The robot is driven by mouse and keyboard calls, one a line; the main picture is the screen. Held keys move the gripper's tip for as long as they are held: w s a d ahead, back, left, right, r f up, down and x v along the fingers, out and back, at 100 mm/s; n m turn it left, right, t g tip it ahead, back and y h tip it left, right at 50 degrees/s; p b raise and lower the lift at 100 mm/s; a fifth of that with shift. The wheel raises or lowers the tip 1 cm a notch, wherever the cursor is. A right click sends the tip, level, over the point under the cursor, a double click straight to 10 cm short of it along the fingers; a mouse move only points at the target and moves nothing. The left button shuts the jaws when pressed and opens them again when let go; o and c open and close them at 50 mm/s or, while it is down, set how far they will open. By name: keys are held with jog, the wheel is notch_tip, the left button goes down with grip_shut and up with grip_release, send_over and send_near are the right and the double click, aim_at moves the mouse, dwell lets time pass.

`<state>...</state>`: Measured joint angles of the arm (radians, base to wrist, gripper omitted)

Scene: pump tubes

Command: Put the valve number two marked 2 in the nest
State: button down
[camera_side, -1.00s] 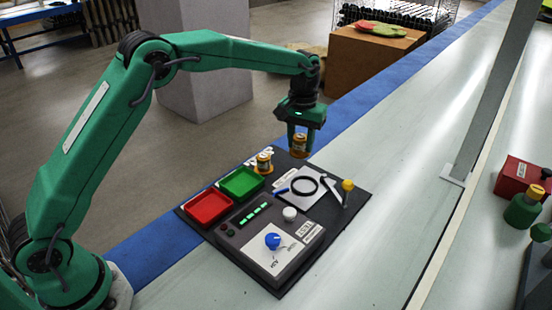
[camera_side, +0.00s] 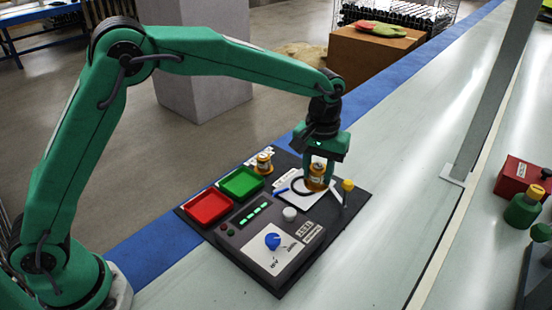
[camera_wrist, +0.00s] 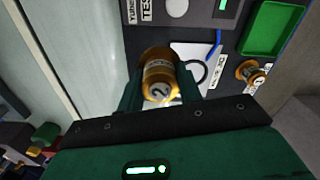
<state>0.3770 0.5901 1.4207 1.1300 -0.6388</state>
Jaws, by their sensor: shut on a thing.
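My gripper (camera_side: 318,183) is shut on an amber valve (camera_side: 316,174) with a pale label. In the wrist view the held valve (camera_wrist: 158,72) shows a 2 on its near end, between the two green fingers. The nest seems to be the black ring (camera_side: 297,187) on a white plate (camera_side: 290,201). In the side view the valve is in front of the ring's right part; any gap below it is hard to judge. In the wrist view the ring (camera_wrist: 204,73) shows just right of the valve, partly hidden by it and a finger.
A second amber valve (camera_side: 264,163) stands at the board's back corner. A green tray (camera_side: 241,182) and a red tray (camera_side: 208,206) lie left of the plate. A control box with a blue knob (camera_side: 272,241) is in front. A yellow-topped post (camera_side: 347,185) stands close right.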

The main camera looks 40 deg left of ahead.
jog(key=w+a+f, duration=0.4)
jog(key=w+a, duration=0.1)
jog(key=w+a+f, duration=0.2)
jog(key=a, duration=0.1)
jog(key=shift+w+f, duration=0.25)
jog(key=shift+f, duration=0.1)
jog(key=shift+f, duration=1.9)
jog(key=shift+f, duration=0.1)
jog(key=c, duration=0.9)
grip_release()
jog(key=shift+f, duration=0.1)
jog(key=shift+c, duration=0.2)
notch_tip(320, 180, up, 12)
